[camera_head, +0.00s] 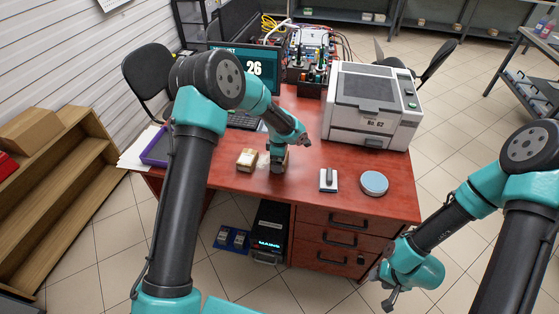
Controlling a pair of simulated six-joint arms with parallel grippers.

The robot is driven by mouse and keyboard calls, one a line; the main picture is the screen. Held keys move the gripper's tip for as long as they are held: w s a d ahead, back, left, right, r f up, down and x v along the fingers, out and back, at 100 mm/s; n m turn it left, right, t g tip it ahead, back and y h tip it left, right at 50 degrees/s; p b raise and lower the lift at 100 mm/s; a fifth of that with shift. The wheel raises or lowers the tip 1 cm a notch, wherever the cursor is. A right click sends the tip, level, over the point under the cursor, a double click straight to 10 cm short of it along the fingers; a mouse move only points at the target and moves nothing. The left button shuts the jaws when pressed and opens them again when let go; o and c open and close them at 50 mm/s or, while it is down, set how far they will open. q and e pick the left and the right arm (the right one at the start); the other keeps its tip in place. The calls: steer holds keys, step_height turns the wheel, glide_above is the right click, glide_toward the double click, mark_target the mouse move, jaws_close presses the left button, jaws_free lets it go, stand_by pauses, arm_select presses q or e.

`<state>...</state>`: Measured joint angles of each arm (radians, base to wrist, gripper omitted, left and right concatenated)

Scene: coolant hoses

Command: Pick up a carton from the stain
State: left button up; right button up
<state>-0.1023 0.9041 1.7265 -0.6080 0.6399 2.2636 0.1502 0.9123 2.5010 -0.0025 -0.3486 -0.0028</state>
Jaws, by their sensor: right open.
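A small brown carton (246,159) sits on the red-brown desk, just left of my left gripper. My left gripper (278,167) points down at the desk top beside it. A brownish piece, perhaps a second carton, shows partly behind this gripper; I cannot tell whether the fingers touch it. A faint pale patch, perhaps the stain, shows on the desk between the carton and the gripper; most of it is hidden. My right gripper (391,301) is open and empty, low in front of the desk's right drawers.
A printer (369,105) stands at the back right of the desk (340,212). A white block with a dark handle (328,179) and a round blue disc (374,183) lie near the front edge. A monitor (250,70) and a purple tray (155,149) are at left.

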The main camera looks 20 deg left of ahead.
arm_select(q)
steer(key=shift+c, duration=0.3)
steer(key=c, duration=0.6)
steer(key=shift+r, duration=0.4)
step_height(320, 180, up, 3)
steer(key=shift+f, duration=0.1)
steer(key=s+d, duration=0.1)
steer(key=s, duration=0.4)
steer(key=s+d+r, duration=0.1)
steer(key=s+d, duration=0.1)
steer(key=s, duration=0.3)
steer(key=s+d, duration=0.1)
steer(key=s, duration=0.4)
steer(key=shift+s+d+r, duration=0.2)
steer(key=shift+d, duration=0.05)
